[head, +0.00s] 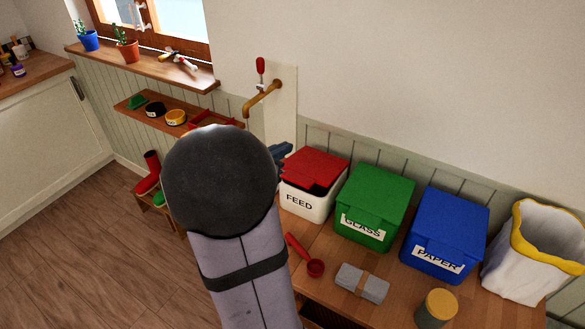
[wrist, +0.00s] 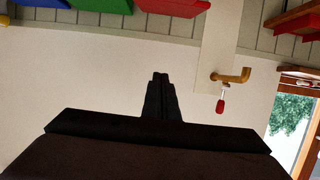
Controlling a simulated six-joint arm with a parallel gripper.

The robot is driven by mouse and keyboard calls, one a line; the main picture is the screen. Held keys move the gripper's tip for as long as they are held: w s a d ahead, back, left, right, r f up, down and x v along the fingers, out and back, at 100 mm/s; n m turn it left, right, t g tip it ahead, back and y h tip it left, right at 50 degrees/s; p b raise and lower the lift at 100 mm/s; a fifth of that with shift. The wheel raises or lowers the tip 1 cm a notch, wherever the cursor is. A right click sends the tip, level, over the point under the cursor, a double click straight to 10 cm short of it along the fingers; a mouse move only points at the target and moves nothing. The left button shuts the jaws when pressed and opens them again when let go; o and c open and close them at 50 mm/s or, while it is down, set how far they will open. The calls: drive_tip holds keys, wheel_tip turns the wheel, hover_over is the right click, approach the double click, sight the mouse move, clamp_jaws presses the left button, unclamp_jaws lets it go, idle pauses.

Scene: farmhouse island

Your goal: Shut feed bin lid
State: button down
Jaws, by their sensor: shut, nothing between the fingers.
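The feed bin (head: 306,203) is a white box labelled FEED on the wooden counter, left of the green bin. Its red lid (head: 318,162) lies across the top and looks down; I cannot tell if it is fully seated. The lid's red edge also shows at the top of the wrist view (wrist: 172,6). My gripper (head: 285,150) is mostly hidden behind my arm in the head view, with a bit showing beside the lid's back left corner. In the wrist view my gripper (wrist: 160,77) is shut and empty, with bare wall beyond it.
A green GLASS bin (head: 376,200), a blue PAPER bin (head: 447,226) and a white sack (head: 525,262) stand to the right. A red scoop (head: 313,266), grey bundle (head: 362,284) and jar (head: 436,308) lie in front. A brass tap (head: 262,97) juts from the wall.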

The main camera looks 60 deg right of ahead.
wheel_tip(320, 180, down, 4)
drive_tip(key=a+y, duration=0.2)
hover_over(294, 181)
drive_tip(key=f, duration=0.5)
drive_tip(key=shift+d+f, duration=0.3)
drive_tip(key=shift+f, duration=0.05)
drive_tip(key=shift+a+f, duration=0.15)
drive_tip(key=shift+f, duration=0.4)
drive_tip(key=shift+a+f, duration=0.15)
drive_tip(key=shift+f, duration=0.4)
drive_tip(key=shift+w+a+f, duration=0.1)
drive_tip(key=shift+a+f, duration=0.15)
drive_tip(key=shift+f, duration=0.55)
